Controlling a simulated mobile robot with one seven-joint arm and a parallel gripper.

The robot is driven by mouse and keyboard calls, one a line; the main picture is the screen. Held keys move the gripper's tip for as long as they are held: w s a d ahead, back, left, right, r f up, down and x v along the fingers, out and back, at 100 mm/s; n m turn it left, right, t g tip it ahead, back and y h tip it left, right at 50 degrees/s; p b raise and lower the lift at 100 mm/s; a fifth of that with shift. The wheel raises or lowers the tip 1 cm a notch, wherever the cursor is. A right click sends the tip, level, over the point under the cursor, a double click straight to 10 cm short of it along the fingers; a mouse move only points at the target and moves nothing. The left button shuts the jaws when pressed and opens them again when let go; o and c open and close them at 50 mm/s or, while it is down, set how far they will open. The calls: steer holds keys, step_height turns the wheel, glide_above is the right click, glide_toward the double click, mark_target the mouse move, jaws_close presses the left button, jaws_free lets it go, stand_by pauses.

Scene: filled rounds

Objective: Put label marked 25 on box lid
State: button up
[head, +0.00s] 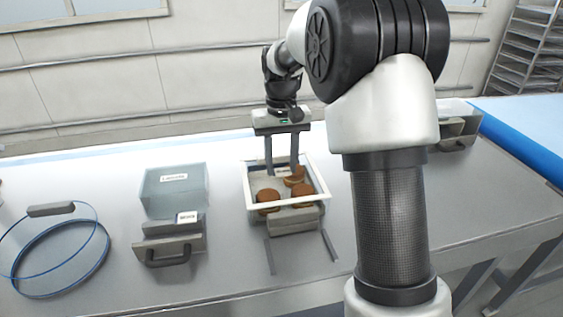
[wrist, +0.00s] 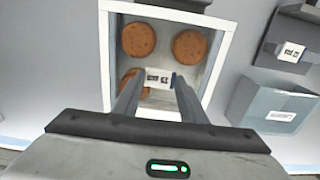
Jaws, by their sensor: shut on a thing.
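My gripper (head: 282,172) is over a white-rimmed box (head: 322,194) that holds several brown rounds (head: 300,190). In the wrist view the fingertips of my gripper (wrist: 152,88) are on either side of a small white label (wrist: 158,77) with dark print, and it is held between them. The print is too small to read as a number. The white rim also shows in the wrist view (wrist: 222,60). I cannot tell whether a clear lid covers the box, or whether the label touches it.
Left of the box stand a bluish box (head: 158,196) with a white label and a grey handled block (head: 168,250) with another label. A blue cable loop (head: 55,270) lies far left. Grey rails (head: 328,245) lie in front. A grey container (head: 455,135) stands back right.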

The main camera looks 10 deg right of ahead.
steer(key=shift+f, duration=0.5)
stand_by(0.5)
steer(key=o, duration=1.3)
steer(key=shift+c, duration=0.2)
steer(key=shift+r+p, duration=2.85)
steer(key=shift+r, duration=0.7)
steer(key=shift+c, duration=0.2)
